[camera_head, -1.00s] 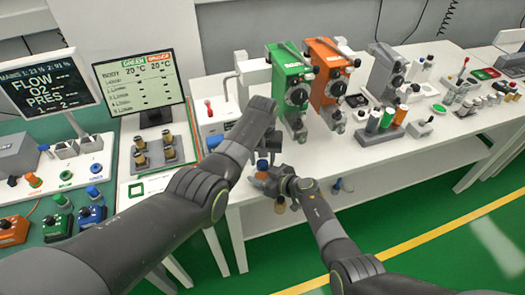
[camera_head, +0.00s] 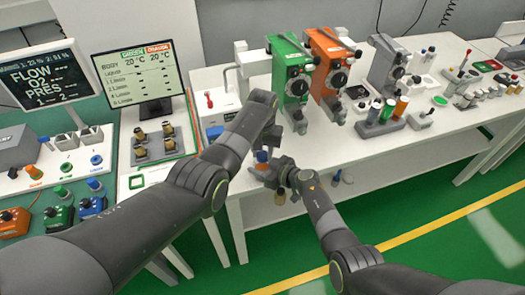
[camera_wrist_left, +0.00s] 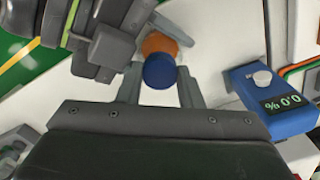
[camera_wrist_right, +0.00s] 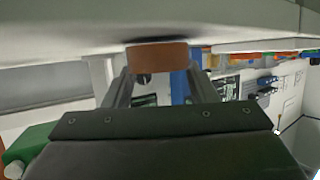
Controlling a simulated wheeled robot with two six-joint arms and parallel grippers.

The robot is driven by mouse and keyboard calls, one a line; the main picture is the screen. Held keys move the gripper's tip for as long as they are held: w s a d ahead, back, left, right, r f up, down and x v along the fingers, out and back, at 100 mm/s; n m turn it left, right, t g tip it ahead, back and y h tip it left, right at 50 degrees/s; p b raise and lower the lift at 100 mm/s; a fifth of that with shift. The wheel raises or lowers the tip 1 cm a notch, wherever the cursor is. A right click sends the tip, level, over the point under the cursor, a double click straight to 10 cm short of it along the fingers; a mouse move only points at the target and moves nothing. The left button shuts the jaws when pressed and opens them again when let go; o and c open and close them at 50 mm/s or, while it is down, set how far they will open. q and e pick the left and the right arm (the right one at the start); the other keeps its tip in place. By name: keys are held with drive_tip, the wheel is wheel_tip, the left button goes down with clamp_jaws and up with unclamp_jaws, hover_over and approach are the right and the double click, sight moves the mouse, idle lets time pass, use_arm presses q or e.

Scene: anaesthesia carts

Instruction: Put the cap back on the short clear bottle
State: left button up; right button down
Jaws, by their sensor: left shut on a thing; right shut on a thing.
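The blue cap (camera_wrist_left: 160,72) is between the fingertips of my left gripper (camera_wrist_left: 160,92), which is shut on it. An orange-brown bottle (camera_wrist_left: 160,44) is directly beyond the cap in the left wrist view. It looks orange-brown rather than clear. I cannot tell whether cap and bottle touch. My right gripper (camera_wrist_right: 157,82) is shut on this bottle, whose side (camera_wrist_right: 157,57) fills the space between its fingertips. In the head view the blue cap (camera_head: 262,156) shows small above the right gripper (camera_head: 262,171), near the white table's front edge.
A blue device with a 0.0 display (camera_wrist_left: 268,98) is right of the left gripper. Green (camera_head: 290,75) and orange (camera_head: 327,72) pumps stand behind the grippers on the white table (camera_head: 350,150). Small bottles (camera_head: 295,195) show low beside my right arm. Floor in front is clear.

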use_arm(q)
drive_tip(key=o, duration=1.2)
drive_tip(key=shift+c, duration=0.2)
drive_tip(key=shift+s+d, duration=0.1)
drive_tip(key=shift+d, duration=0.05)
use_arm(e)
drive_tip(key=shift+a, duration=0.1)
use_arm(q)
drive_tip(key=shift+d, duration=0.1)
drive_tip(key=shift+r, duration=0.1)
wheel_tip(320, 180, up, 12)
drive_tip(key=shift+a, duration=0.3)
use_arm(e)
drive_tip(key=c, duration=0.5)
unclamp_jaws()
drive_tip(key=shift+r, duration=0.1)
